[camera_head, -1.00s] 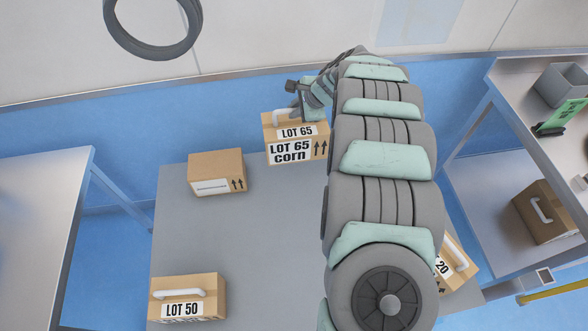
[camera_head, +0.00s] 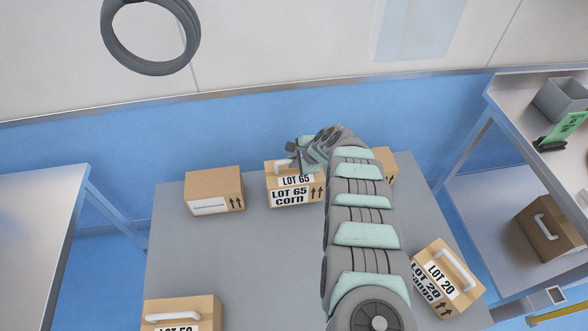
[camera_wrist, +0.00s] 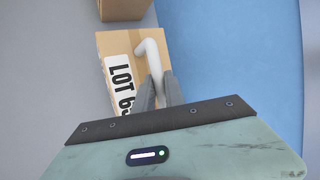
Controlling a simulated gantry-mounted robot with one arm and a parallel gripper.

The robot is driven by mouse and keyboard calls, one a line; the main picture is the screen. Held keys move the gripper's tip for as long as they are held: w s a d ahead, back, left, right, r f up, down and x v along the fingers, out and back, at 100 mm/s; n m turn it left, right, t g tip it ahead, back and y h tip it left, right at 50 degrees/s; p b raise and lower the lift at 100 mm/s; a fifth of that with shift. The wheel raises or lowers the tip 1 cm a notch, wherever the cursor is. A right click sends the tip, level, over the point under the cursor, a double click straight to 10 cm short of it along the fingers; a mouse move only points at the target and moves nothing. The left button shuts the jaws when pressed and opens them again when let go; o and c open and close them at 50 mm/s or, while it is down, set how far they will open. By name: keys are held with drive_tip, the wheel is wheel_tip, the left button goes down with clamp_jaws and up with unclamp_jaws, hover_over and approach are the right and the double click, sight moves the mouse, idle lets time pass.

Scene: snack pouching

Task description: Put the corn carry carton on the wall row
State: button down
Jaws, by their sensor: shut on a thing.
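The corn carry carton (camera_head: 296,197) is a tan box with a white handle and labels reading "LOT 65" and "LOT 65 corn". It is upright at the wall-side edge of the grey platform (camera_head: 275,260), between two other cartons. My gripper (camera_head: 290,162) is shut on its white handle from above. The wrist view shows the fingers (camera_wrist: 158,92) at the handle (camera_wrist: 150,58), with part of the label cut off. Whether the carton's base touches the platform cannot be told. The wall row holds a plain-labelled carton (camera_head: 214,190) to the left and a partly hidden carton (camera_head: 385,163) to the right.
A LOT 20 carton (camera_head: 444,278) stands at the platform's right edge and a LOT 50 carton (camera_head: 180,309) at the front left. Metal tables stand left (camera_head: 50,200) and right (camera_head: 520,110). A carton (camera_head: 545,228) sits on the right table's lower shelf. The platform's middle is clear.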

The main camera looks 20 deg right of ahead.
sight(292, 169)
drive_tip(key=shift+s+f+b, duration=0.1)
drive_tip(key=shift+f+b, duration=0.95)
drive_tip(key=shift+f, duration=0.95)
drive_tip(key=shift+r, duration=0.1)
drive_tip(key=c, duration=1.4)
unclamp_jaws()
